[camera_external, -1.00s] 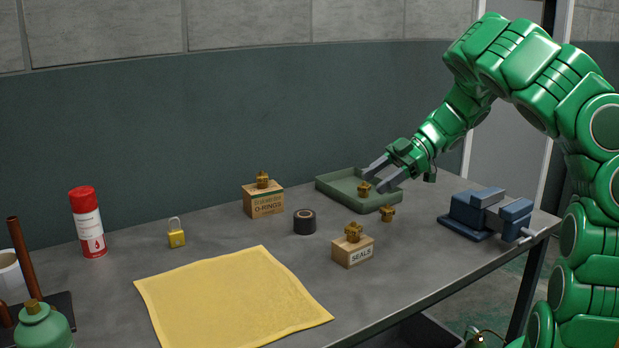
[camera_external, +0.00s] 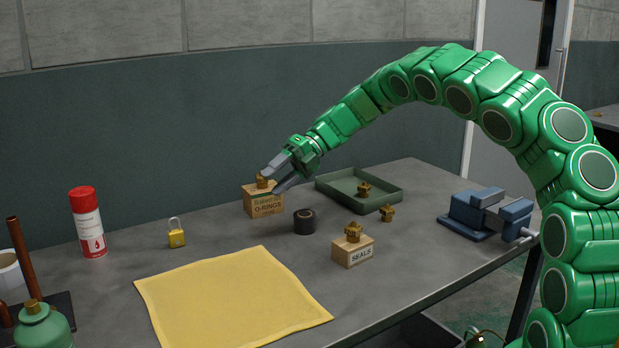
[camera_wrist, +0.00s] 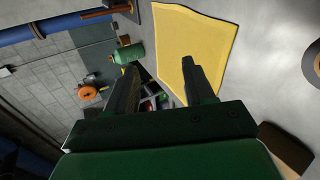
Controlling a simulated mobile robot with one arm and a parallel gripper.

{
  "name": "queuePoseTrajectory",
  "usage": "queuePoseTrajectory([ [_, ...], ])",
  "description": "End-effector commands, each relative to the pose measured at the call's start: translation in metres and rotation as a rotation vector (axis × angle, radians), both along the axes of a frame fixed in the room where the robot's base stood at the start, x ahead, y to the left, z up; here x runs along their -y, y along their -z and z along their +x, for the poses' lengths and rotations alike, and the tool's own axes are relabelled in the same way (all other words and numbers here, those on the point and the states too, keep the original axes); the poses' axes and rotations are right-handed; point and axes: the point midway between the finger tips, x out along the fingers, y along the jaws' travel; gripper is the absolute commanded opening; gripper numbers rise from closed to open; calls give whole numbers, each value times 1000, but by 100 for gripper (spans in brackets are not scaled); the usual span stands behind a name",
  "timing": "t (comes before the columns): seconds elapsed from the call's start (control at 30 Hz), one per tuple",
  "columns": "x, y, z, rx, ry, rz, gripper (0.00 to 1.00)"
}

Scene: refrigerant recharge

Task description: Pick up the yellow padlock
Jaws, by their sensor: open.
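The yellow padlock (camera_external: 176,238) stands upright on the grey workbench (camera_external: 225,227), left of centre in the external view, with its silver shackle on top. My gripper (camera_external: 270,180) is open and empty in the air, at the O-RINGS box, to the right of the padlock and well apart from it. In the wrist view my gripper's fingers (camera_wrist: 158,78) are spread with nothing between them. I do not see the padlock in the wrist view.
A red-and-white can (camera_external: 88,222) stands left of the padlock. A yellow cloth (camera_external: 232,300) lies in front. The O-RINGS box (camera_external: 263,203), black tape roll (camera_external: 304,222), SEALS box (camera_external: 353,252), green tray (camera_external: 335,192) and blue vise (camera_external: 468,212) are to the right.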

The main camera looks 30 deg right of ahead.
Motion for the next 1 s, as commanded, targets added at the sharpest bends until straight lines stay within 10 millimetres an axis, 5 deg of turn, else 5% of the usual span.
queuePoseTrajectory([
  [0.5, -112, -11, 86, 868, -409, 96, 53],
  [1.0, -151, -18, 119, 1240, -529, 110, 53],
])
